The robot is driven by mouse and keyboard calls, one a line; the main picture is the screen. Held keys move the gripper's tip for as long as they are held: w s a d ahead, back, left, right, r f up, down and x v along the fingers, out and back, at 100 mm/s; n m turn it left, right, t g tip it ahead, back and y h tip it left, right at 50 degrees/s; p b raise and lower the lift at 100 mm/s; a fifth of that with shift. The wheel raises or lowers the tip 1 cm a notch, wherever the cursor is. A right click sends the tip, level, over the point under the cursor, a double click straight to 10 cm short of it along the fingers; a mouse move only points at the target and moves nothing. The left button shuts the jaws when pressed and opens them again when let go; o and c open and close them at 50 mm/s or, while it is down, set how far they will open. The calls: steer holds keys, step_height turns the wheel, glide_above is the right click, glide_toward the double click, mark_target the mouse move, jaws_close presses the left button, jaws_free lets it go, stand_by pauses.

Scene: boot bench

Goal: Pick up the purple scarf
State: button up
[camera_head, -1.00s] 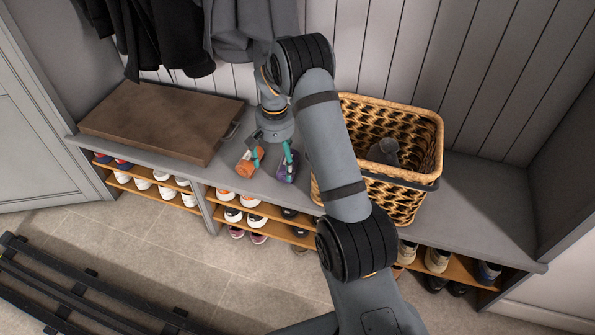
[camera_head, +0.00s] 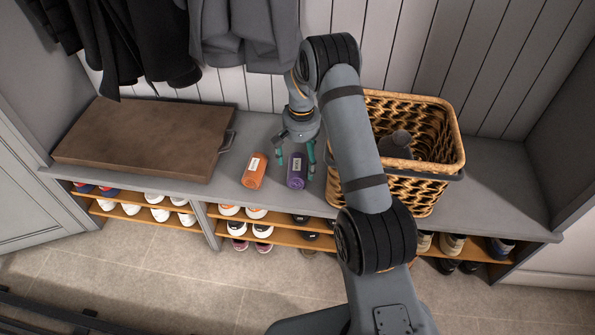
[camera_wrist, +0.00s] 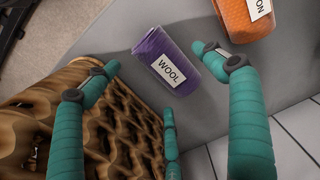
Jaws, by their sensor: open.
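The purple scarf (camera_head: 297,172) is a rolled bundle with a white label, lying on the grey bench. In the wrist view the scarf (camera_wrist: 168,62) reads "WOOL". My gripper (camera_head: 297,157) is open, with its teal fingers above the scarf, one towards each side of it. In the wrist view my gripper (camera_wrist: 158,62) has two fingertips on either side of the scarf and a third below it. Nothing is held; whether a finger touches the scarf I cannot tell.
An orange roll (camera_head: 254,171) lies just left of the scarf; its label shows partly in the wrist view (camera_wrist: 244,16). A wicker basket (camera_head: 440,172) with a grey item stands close on the right. A brown board (camera_head: 145,135) lies left. Coats (camera_head: 240,38) hang behind.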

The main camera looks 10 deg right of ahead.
mark_target(301, 165)
steer(key=shift+w+d+f+b, duration=0.1)
steer(key=shift+f+b, duration=0.1)
steer(key=shift+f, duration=0.7)
steer(key=shift+w+a+f+b, duration=0.1)
steer(key=shift+f+b, duration=0.05)
steer(key=shift+f, duration=0.8)
steer(key=shift+w+d+f+b, duration=0.1)
steer(key=shift+f+b, duration=0.1)
steer(key=shift+f, duration=0.7)
steer(key=c, duration=0.3)
steer(key=c, duration=1)
